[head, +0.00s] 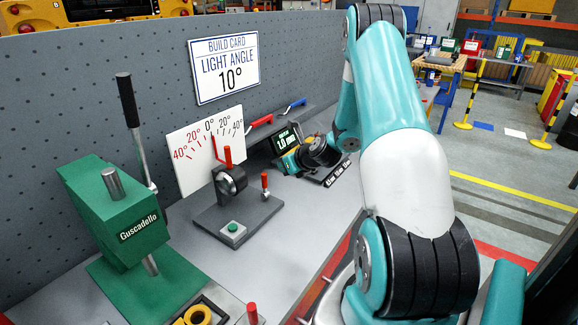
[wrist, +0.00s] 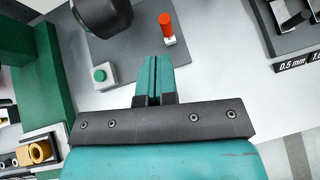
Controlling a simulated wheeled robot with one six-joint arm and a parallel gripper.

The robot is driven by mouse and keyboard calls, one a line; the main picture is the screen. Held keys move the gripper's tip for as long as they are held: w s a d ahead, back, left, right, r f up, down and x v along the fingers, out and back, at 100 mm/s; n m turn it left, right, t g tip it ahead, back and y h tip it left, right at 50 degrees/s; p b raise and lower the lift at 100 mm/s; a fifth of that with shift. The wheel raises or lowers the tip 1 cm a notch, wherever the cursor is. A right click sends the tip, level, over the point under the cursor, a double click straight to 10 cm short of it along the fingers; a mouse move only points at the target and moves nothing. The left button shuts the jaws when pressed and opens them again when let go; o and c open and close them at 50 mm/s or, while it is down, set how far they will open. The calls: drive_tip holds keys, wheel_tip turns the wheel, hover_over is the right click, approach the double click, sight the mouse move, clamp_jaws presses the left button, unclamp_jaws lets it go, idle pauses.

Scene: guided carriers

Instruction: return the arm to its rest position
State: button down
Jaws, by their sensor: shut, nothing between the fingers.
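My arm (head: 405,165) is teal and white and reaches from the lower right up and over the workbench. Its far end comes down near the middle of the bench. In the wrist view my gripper (wrist: 154,72) is shut, with its two teal fingers together and nothing between them. It is above the bench, close to the grey base plate (wrist: 125,45) of the angle fixture. The fingertips appear between a green button (wrist: 99,75) and a red-topped lever (wrist: 166,28), apart from both. In the head view the fingertips are hard to make out.
The angle fixture (head: 232,180) stands before a dial card (head: 205,150). A green press (head: 120,215) with a black-handled lever is at left. Behind is a grey pegboard (head: 60,100) with a build card (head: 224,66). Bare bench (head: 305,205) lies right of the fixture.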

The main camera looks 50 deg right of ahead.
drive_tip(key=shift+s+a+r, duration=0.1)
drive_tip(key=shift+s+r, duration=0.3)
drive_tip(key=shift+r, duration=0.2)
drive_tip(key=shift+s+a+r, duration=0.1)
drive_tip(key=shift+s+r, duration=0.3)
drive_tip(key=shift+r, duration=0.2)
